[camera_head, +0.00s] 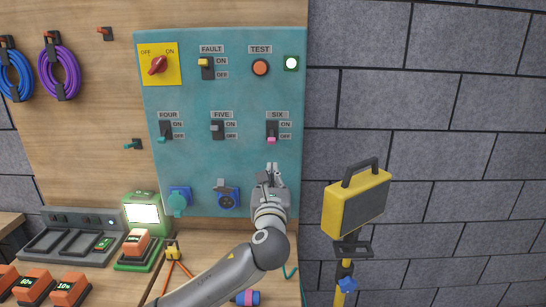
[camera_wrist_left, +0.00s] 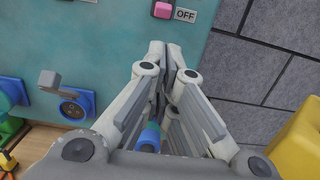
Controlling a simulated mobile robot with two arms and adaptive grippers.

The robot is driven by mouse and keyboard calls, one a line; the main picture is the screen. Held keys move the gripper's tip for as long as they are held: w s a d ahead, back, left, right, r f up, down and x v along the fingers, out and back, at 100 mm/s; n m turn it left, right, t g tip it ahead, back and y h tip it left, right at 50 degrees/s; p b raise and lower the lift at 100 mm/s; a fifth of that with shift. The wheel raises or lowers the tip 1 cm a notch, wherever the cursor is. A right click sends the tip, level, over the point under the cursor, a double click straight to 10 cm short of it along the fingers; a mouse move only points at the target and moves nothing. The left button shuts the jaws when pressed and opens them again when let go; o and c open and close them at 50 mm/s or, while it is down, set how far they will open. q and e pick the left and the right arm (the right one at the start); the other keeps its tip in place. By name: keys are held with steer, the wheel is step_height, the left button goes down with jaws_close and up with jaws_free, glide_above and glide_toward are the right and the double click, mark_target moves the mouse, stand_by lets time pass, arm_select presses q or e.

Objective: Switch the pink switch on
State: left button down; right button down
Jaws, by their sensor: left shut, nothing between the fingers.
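The pink switch (camera_head: 272,140) is under the SIX label at the right of the teal panel (camera_head: 240,95). Its pink lever points down, beside the OFF label. In the left wrist view the pink lever (camera_wrist_left: 162,10) shows at the top edge, next to OFF. My left gripper (camera_head: 272,168) is shut and empty, just below the pink switch and apart from it, fingers pointing up. In the left wrist view the closed fingertips (camera_wrist_left: 166,46) are below the lever. My right gripper is not in view.
Other switches, such as the grey FIVE switch (camera_head: 217,127), and a blue socket (camera_head: 228,198) are on the panel. A yellow work lamp (camera_head: 357,202) stands right of my left gripper. The bench below holds orange batteries (camera_head: 70,288) and a green lantern (camera_head: 142,213).

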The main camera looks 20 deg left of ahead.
mark_target(272, 136)
arm_select(q)
steer(key=p+x, duration=0.1)
steer(key=x, duration=0.7)
steer(key=shift+p, duration=0.3)
steer(key=shift+x, duration=1)
